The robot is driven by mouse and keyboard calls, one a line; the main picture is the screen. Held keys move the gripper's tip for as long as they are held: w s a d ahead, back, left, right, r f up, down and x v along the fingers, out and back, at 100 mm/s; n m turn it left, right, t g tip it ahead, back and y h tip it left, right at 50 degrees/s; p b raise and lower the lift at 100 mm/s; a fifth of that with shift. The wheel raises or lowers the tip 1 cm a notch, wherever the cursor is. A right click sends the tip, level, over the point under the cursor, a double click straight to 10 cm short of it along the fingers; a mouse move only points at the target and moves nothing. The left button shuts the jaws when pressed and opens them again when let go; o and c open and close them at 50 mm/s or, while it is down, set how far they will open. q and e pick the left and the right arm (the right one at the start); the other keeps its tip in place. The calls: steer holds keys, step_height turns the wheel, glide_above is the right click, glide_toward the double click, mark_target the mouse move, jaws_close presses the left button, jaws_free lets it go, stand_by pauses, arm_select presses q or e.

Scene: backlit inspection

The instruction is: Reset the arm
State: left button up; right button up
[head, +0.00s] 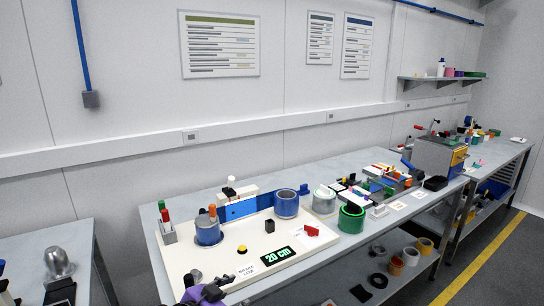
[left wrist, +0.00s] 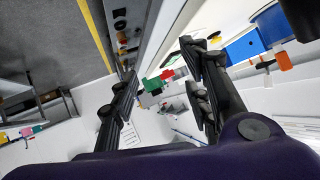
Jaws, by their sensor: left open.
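My left gripper (head: 207,285) shows at the bottom of the head view, a purple body with dark fingers. It is beside the near left part of the white board (head: 187,262) on the long bench. In the left wrist view its two black fingers (left wrist: 165,82) stand wide apart, with nothing held between them. The wrist view is strongly tilted, with bench, floor and wall seen past the fingers. The rest of my left arm is out of the head view. My right gripper is in neither view.
A silver dome (head: 58,262) sits on the left table.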

arm_select(q)
steer(key=s+a+f+n+y, duration=0.1)
steer(key=s+a+f+n, duration=0.1)
steer(key=s+f, duration=0.5)
steer(key=s+a+f+n+g+y, duration=0.1)
steer(key=s+a+f+n+y, duration=0.1)
steer(key=s+f, duration=0.6)
steer(key=s+a+f+n+y, duration=0.2)
steer(key=s+f, duration=0.6)
steer(key=s, duration=0.9)
steer(key=a+n, duration=0.2)
steer(key=shift+s+a+f, duration=0.15)
steer(key=shift+s+a, duration=0.15)
steer(key=shift+s, duration=0.05)
